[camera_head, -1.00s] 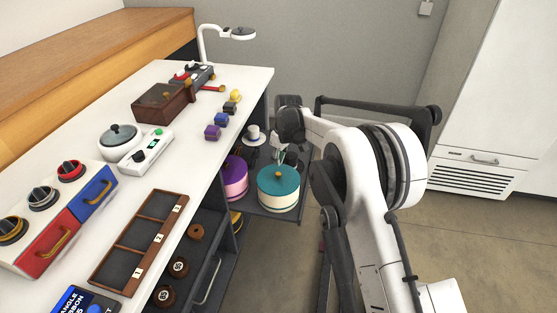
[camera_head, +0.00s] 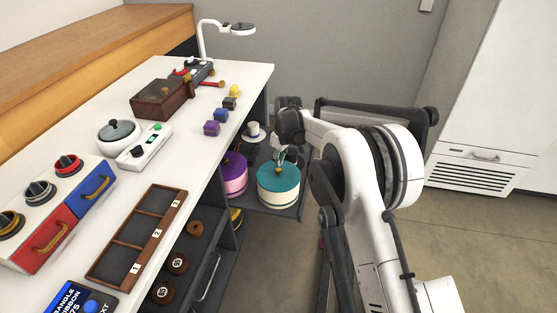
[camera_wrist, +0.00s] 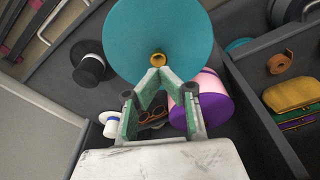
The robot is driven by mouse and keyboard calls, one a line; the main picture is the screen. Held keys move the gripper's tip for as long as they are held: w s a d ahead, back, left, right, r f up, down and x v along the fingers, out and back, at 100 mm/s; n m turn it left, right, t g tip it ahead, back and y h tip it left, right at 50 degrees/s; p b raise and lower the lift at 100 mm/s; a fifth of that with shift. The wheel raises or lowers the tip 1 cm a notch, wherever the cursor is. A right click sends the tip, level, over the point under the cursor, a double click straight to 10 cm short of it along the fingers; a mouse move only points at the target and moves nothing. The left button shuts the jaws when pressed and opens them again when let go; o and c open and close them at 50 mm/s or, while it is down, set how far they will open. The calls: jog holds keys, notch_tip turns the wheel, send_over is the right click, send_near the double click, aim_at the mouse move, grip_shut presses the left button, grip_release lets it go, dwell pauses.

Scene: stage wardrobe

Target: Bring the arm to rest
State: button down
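My arm reaches over the low drawer beside the counter. In the head view my gripper (camera_head: 283,158) is just above the gold knob (camera_head: 278,170) of a round box with a teal lid (camera_head: 285,180). In the wrist view my gripper's green-padded fingers (camera_wrist: 152,74) lean together and their tips appear to meet. The gold knob (camera_wrist: 158,59) shows just beyond the tips, on the teal lid (camera_wrist: 160,25). I see nothing held between the fingers. Whether the tips touch the knob is hard to tell.
A purple-and-pink box (camera_head: 234,178) and a white hat with a dark band (camera_head: 254,130) sit near the teal box in the open drawer (camera_head: 260,206). The white counter (camera_head: 190,160) stands left, carrying a wooden tray (camera_head: 125,268) and small coloured blocks. Floor (camera_head: 480,230) is clear at right.

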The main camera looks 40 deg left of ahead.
jog(key=shift+f+b, duration=0.7)
jog(key=shift+f, duration=0.65)
jog(key=shift+r, duration=0.1)
jog(key=shift+r+p, duration=1.25)
jog(key=shift+r, duration=2.2)
